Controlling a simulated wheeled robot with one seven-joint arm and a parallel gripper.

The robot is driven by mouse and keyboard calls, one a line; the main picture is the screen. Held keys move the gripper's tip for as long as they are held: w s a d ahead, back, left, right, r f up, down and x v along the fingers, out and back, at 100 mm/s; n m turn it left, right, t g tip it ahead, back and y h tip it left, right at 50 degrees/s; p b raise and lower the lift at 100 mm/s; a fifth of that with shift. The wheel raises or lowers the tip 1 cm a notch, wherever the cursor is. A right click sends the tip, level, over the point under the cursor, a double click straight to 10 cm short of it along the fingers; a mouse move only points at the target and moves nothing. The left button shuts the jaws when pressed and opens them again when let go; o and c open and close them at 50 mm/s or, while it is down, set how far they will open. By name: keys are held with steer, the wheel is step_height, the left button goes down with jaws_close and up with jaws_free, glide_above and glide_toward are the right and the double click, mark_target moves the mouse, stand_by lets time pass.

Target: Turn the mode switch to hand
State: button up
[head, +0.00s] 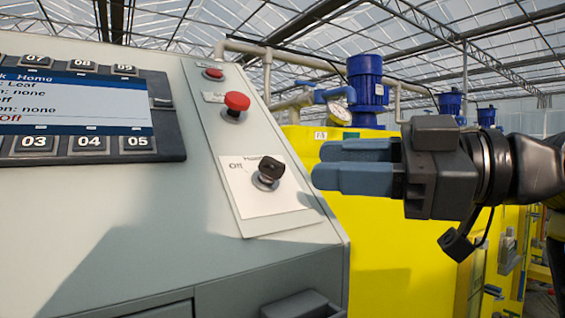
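The mode switch (268,172) is a small black knob on a metal collar, set on a white label plate (240,193) on the sloped grey panel. "Off" is legible at the plate's upper left; the lettering above the knob is partly hidden by it and too small to read. The knob looks turned toward the upper right, but its exact setting is hard to tell. My gripper (325,168) is to the right of the switch, pointing left, apart from it. Its two blue-grey fingers lie close together, one partly in front of the other; any gap between them is unclear.
A red mushroom button (236,104) and a smaller red button (213,73) sit above the switch. A display with numbered keys (85,110) is at the left. Yellow tanks (385,240) and blue pumps (366,88) stand behind.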

mark_target(279, 163)
steer(key=x, duration=0.6)
steer(key=shift+w+a+p, duration=0.15)
steer(key=shift+a+p, duration=0.05)
steer(key=shift+p, duration=0.1)
steer(key=shift+c, duration=0.4)
jaws_close()
